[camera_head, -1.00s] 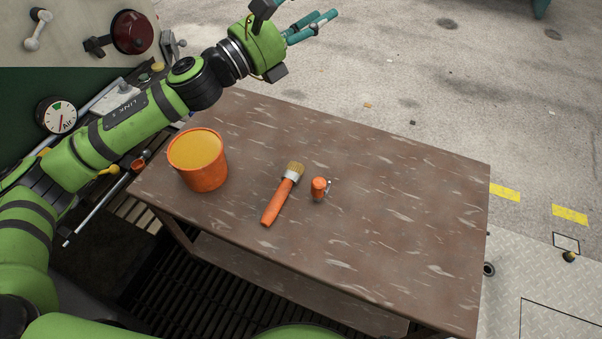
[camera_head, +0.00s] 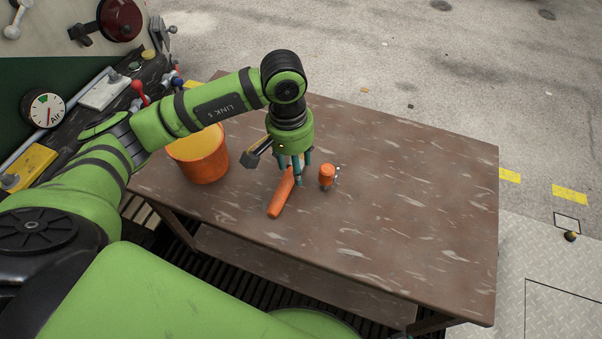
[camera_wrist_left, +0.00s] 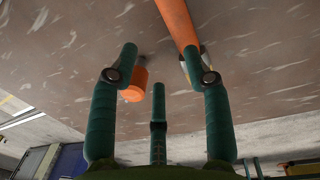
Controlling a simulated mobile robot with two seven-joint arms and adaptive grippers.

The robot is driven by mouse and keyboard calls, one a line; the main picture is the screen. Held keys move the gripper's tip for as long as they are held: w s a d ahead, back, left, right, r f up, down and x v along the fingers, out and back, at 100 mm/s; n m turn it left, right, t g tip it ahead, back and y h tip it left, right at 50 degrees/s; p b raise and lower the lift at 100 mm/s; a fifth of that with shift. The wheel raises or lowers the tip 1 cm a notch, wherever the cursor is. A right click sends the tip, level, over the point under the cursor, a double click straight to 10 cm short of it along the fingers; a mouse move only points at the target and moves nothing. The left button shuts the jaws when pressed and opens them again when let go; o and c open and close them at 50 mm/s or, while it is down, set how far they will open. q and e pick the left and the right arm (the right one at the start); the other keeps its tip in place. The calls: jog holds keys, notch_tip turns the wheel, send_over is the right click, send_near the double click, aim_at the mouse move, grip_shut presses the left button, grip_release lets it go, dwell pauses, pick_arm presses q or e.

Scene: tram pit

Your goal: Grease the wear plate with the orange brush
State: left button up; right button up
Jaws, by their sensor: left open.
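The orange brush (camera_head: 280,198) lies on the brown table, its handle toward me; its bristle end is hidden behind my left gripper (camera_head: 296,172). That gripper points down over the brush's upper part, fingers apart. In the left wrist view my left gripper (camera_wrist_left: 160,75) is open, and the brush handle (camera_wrist_left: 176,22) runs down to its right-hand finger, which partly hides it. Whether they touch I cannot tell. An orange bucket (camera_head: 205,165) with yellow grease stands left of the gripper, partly behind my arm. I cannot pick out the wear plate. My right gripper is not in view.
A small orange object (camera_head: 326,177) with a metal part stands just right of the gripper; it also shows in the left wrist view (camera_wrist_left: 134,86). The table's right side (camera_head: 420,210) is clear. A panel with an air gauge (camera_head: 43,108) stands at left.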

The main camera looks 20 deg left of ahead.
aim_at(291, 179)
pick_arm(q)
jog(key=shift+w+a+f+y, duration=0.15)
jog(key=shift+a+y, duration=0.15)
jog(key=shift+a, duration=0.25)
jog(key=shift+a+f, duration=0.15)
jog(key=shift+f, duration=0.1)
jog(key=f, duration=0.6)
jog(key=shift+w+a+f, duration=0.1)
jog(key=shift+w+f, duration=0.1)
jog(key=shift+f, duration=0.05)
jog(key=c, duration=0.9)
